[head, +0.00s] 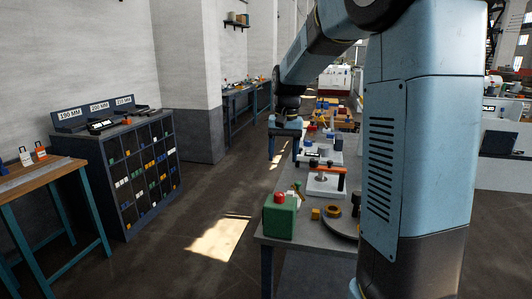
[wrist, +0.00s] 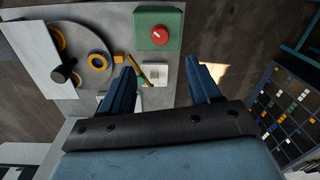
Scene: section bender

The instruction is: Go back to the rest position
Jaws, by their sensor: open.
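My gripper (head: 284,156) hangs in the head view with its fingers pointing down, left of the long grey workbench (head: 278,250). In the wrist view my gripper (wrist: 161,62) has its two blue fingers spread apart, with nothing held between them. A green box (head: 280,222) with a red knob (head: 280,197) stands at the near left corner of the bench. The green box (wrist: 158,40) also shows beyond the fingertips in the wrist view.
A dark bin rack (head: 126,180) and a wooden table (head: 38,182) stand left. The floor between is clear.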

